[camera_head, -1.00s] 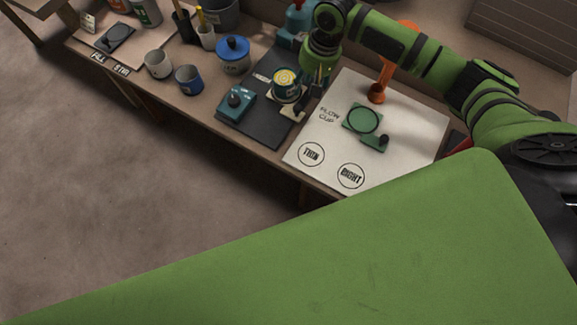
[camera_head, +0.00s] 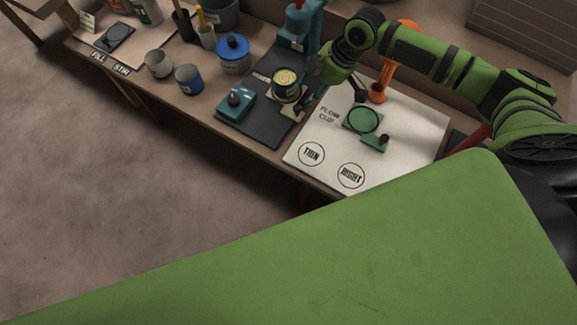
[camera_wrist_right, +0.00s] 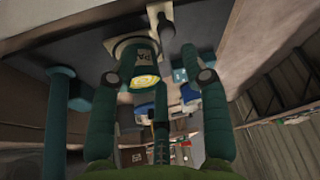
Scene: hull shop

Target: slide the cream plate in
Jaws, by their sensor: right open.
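The cream plate (camera_head: 289,108) lies on the dark mat, partly under a teal tin (camera_head: 286,84) with a yellow top. It also shows in the right wrist view as a pale strip (camera_wrist_right: 158,14) with a dark knob beside the tin (camera_wrist_right: 140,66). My left gripper is not in view.
A teal box with a dark knob (camera_head: 236,101) sits on the dark mat (camera_head: 262,128). A teal stand (camera_head: 299,32) rises behind the tin. An orange stand (camera_head: 379,91), blue-lidded pot (camera_head: 233,54) and cups are close by.

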